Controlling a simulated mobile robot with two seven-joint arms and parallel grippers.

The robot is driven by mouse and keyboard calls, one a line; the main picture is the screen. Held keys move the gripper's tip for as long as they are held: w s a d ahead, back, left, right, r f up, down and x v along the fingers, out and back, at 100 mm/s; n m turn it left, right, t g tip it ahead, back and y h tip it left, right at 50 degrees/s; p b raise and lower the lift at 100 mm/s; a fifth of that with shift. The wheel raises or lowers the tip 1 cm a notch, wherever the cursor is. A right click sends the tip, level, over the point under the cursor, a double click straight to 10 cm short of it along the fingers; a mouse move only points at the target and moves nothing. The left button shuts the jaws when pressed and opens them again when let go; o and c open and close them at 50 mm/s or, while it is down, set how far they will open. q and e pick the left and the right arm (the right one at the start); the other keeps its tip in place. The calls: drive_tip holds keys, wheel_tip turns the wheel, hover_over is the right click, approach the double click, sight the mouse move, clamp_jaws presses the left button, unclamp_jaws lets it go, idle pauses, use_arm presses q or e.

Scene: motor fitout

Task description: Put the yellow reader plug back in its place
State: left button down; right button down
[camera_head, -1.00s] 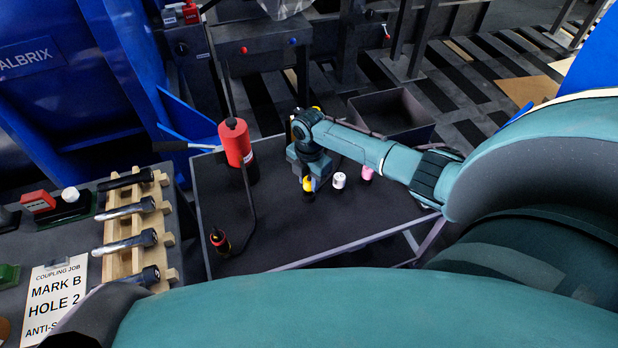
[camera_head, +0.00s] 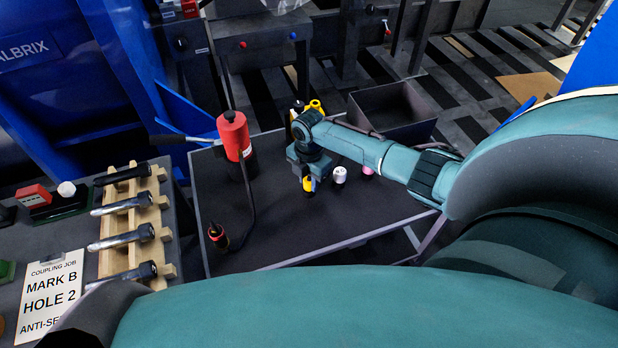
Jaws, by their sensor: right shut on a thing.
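My right gripper (camera_head: 308,180) points down over the dark table (camera_head: 285,236) and is shut on the yellow reader plug (camera_head: 308,184). Only the lower part of the plug shows below the gripper; it has a dark lower end. I cannot tell whether that end touches the table. A white-topped plug (camera_head: 340,174) stands just right of it, and a pink one (camera_head: 367,170) is further right, partly behind my right arm. My left gripper is not in view.
A red and black cylinder (camera_head: 234,137) stands left on the table, near a cable and a red-yellow handle (camera_head: 217,236). Another yellow object (camera_head: 315,106) is behind my arm. An open dark bin (camera_head: 395,108) is at the back. A wooden rack (camera_head: 112,228) holds several tools.

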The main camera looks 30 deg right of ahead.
drive_tip(key=c, duration=1)
unclamp_jaws()
drive_tip(key=shift+c, duration=0.2)
drive_tip(key=shift+r, duration=0.25)
wheel_tip(320, 180, up, 13)
drive_tip(key=p, duration=0.2)
drive_tip(key=shift+f, duration=0.2)
drive_tip(key=shift+f, duration=0.1)
